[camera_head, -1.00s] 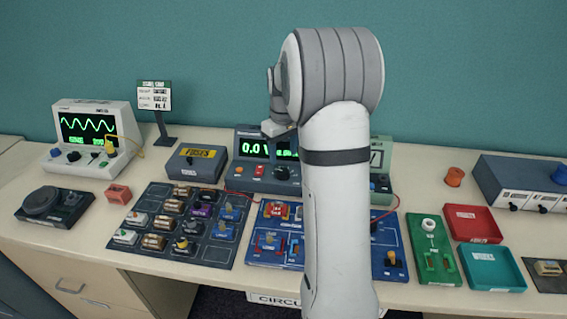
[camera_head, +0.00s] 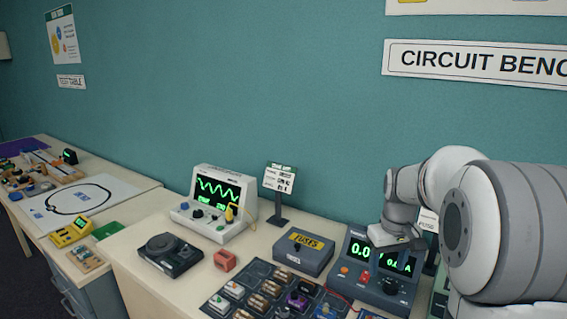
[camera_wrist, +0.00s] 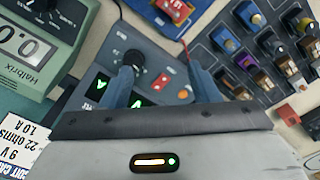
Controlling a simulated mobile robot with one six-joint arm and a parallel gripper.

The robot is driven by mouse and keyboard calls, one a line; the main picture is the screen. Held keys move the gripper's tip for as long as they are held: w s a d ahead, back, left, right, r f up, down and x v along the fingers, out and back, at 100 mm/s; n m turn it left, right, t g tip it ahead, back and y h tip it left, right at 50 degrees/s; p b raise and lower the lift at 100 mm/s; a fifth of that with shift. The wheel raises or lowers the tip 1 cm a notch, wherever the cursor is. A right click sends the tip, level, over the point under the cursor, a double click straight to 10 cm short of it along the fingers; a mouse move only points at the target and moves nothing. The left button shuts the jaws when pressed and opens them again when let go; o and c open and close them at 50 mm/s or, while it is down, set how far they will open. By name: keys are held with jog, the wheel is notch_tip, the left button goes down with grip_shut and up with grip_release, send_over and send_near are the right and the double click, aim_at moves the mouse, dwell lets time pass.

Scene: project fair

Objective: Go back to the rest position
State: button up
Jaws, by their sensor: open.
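My gripper shows in the wrist view (camera_wrist: 160,80) with its two blue-grey fingers spread apart and nothing between them. Behind the fingers is the grey power supply with a black knob and green display. In the head view my arm comes in from the right, and its wrist end hangs in front of the power supply (camera_head: 366,279), hiding part of its display. The fingertips cannot be made out in the head view.
An oscilloscope (camera_head: 218,204), a fuses box (camera_head: 304,252), a small sign (camera_head: 279,180) and a dark round-topped device (camera_head: 170,255) stand on the bench. A parts tray (camera_head: 262,290) lies in front. Another table (camera_head: 120,187) with a track sheet is at the left. The wall is behind.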

jog(key=s+a+m+t, duration=0.1)
jog(key=s+a, duration=0.4)
jog(key=s, duration=0.5)
jog(key=s+a+t, duration=0.1)
jog(key=s+a, duration=0.4)
jog(key=s, duration=0.6)
jog(key=shift+a+m, duration=0.4)
